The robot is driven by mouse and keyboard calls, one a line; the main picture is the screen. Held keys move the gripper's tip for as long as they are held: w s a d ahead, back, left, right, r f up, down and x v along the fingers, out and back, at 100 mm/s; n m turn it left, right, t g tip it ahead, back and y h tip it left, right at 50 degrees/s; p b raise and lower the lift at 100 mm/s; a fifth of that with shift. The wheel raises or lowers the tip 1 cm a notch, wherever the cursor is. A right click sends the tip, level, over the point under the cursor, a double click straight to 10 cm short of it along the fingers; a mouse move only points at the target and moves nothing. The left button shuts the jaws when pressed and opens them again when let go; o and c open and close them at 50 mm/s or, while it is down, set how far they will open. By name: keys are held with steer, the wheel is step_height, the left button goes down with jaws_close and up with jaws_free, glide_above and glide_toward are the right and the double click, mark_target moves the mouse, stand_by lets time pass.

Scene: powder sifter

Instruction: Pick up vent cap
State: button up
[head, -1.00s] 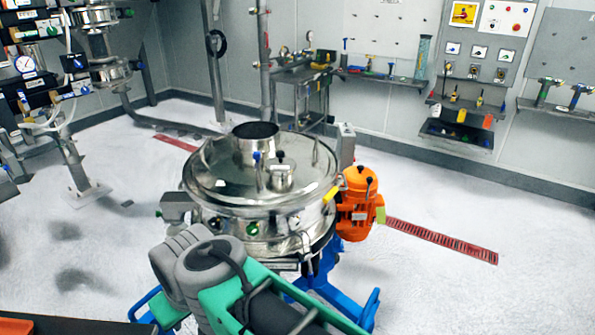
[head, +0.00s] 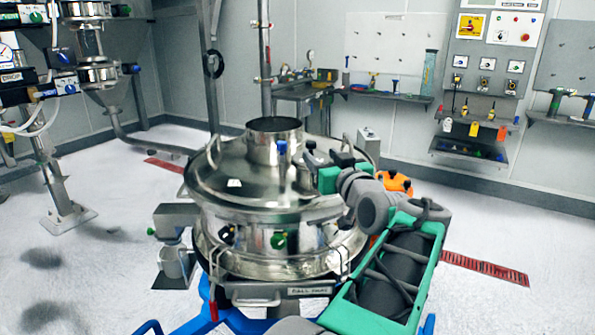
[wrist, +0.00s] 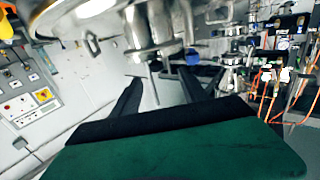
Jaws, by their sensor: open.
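The steel powder sifter (head: 265,190) stands mid-view in the head view, with a wide neck on its domed lid. A small metal fitting with a dark top (head: 314,155) on the lid's right side looks like the vent cap; it is partly covered by my gripper (head: 326,178). My gripper is at the lid's right edge, close to this fitting; contact cannot be told. In the wrist view my gripper (wrist: 160,78) has its two dark fingers apart. A steel cylindrical fitting (wrist: 150,25) shows beyond the fingers; I cannot tell if it is the cap.
A blue-handled clamp (head: 283,152) stands upright beside the fitting. An orange motor (head: 396,182) sits at the sifter's right. Wall shelves (head: 465,148) and a workbench (head: 300,92) line the back. The floor at right is mostly clear.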

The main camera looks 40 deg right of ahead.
mark_target(313, 144)
steer(key=x, duration=0.2)
steer(key=p+x, duration=0.1)
steer(key=x, duration=0.2)
steer(key=p+x, duration=0.1)
steer(key=x, duration=0.1)
steer(key=shift+w+d+r, duration=0.15)
steer(key=shift+d+r, duration=0.15)
steer(key=shift+d, duration=0.1)
steer(key=shift+c, duration=0.2)
jaws_close()
